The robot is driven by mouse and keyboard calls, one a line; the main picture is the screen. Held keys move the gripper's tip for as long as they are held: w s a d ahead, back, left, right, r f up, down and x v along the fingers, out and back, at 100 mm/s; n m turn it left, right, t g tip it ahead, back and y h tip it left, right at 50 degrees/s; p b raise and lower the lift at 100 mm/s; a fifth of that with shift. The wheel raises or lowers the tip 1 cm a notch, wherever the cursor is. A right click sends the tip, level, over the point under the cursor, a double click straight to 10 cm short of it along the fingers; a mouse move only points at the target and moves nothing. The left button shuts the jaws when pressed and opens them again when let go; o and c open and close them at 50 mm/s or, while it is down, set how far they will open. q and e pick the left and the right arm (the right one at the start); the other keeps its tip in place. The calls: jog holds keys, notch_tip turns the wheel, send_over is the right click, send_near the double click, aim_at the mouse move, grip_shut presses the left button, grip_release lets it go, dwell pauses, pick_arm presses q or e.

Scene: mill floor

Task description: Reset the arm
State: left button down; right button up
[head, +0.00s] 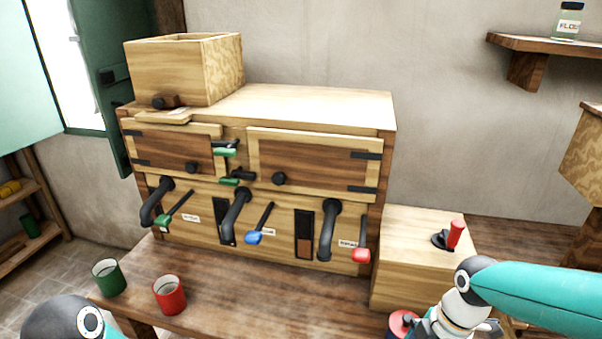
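My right arm comes in from the right edge in teal and white, and its wrist part shows at the bottom right in front of the small wooden box (415,245). A round red-and-blue thing beside the wrist is partly cut off, and I cannot tell what it is. My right gripper's fingertips are not clearly seen. Of my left arm only a dark rounded joint shows at the bottom left; the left gripper is out of the picture. A red-handled lever (455,234) stands on top of the small box.
A wooden mill cabinet (300,105) with black spouts and green, blue and red levers stands on the wooden table (240,300). A green cup (109,278) and a red cup (169,295) stand front left. A shelf (550,44) with a jar (567,21) hangs at upper right.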

jog(key=s+a+f+m, duration=0.3)
jog(key=f+m, duration=0.4)
jog(key=f, duration=0.1)
jog(key=s+a+f+m+y, duration=0.1)
jog(key=s+a+f+m, duration=0.2)
jog(key=f+m, duration=0.3)
jog(key=s+a+f+m+t+y, duration=0.1)
jog(key=s+a+f+m, duration=0.3)
jog(key=f+m, duration=0.3)
notch_tip(320, 180, down, 5)
jog(key=shift+s+f+m, duration=0.1)
jog(key=shift+s+m, duration=0.2)
jog(key=shift+s, duration=0.15)
